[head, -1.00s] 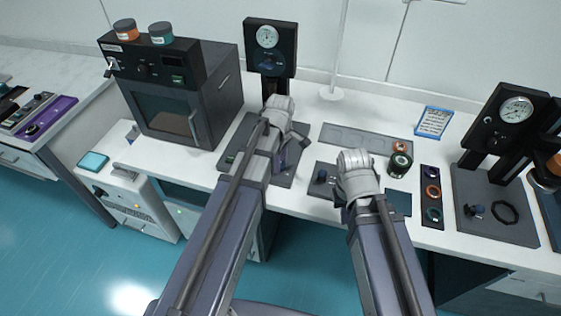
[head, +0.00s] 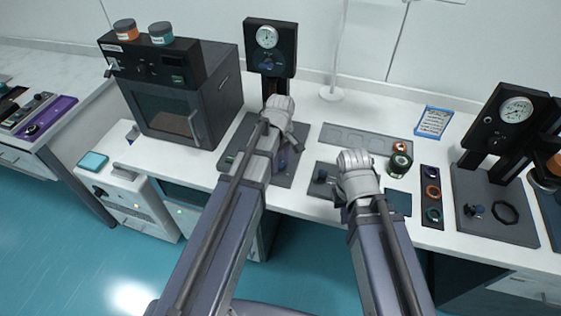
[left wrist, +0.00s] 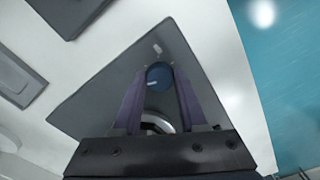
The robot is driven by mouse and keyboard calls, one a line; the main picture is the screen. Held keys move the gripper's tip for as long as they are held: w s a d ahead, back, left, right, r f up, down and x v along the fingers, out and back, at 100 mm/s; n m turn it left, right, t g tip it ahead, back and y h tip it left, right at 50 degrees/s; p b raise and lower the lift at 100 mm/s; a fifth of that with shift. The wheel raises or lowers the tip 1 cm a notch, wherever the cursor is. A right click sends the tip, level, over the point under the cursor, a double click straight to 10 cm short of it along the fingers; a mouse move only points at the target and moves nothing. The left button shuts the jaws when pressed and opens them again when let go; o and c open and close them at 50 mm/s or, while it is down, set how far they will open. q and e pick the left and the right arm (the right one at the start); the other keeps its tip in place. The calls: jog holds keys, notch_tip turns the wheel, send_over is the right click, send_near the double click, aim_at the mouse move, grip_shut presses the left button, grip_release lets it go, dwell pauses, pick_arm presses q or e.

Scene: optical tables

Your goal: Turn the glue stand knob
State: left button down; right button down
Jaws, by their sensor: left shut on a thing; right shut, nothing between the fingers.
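The glue stand (head: 270,47) is a black upright with a round gauge, standing at the back on a grey base plate (head: 238,137). Its round blue knob (left wrist: 158,72), with a pale line on its face, is between the purple fingers in the left wrist view. My left gripper (left wrist: 162,92) is shut on this knob, low over the plate. In the head view my left gripper (head: 284,163) is partly hidden by its own wrist. My right gripper (head: 341,199) is shut and empty, its fingers mostly hidden behind its wrist, beside a smaller grey plate with a dark knob (head: 322,176).
A black oven (head: 168,112) with two jars on top stands at the left. A second gauge stand (head: 515,110) is at the right. A ring tray (head: 432,192), a jar (head: 400,163), a grey slotted tray (head: 352,139) and a blue-framed card (head: 433,122) lie between.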

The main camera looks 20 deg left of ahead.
pick_arm(q)
jog(key=m, duration=0.4)
jog(key=shift+m, duration=0.3)
jog(key=m, duration=1)
jog(key=shift+m, duration=2.6)
jog(key=shift+c, duration=2.2)
grip_release()
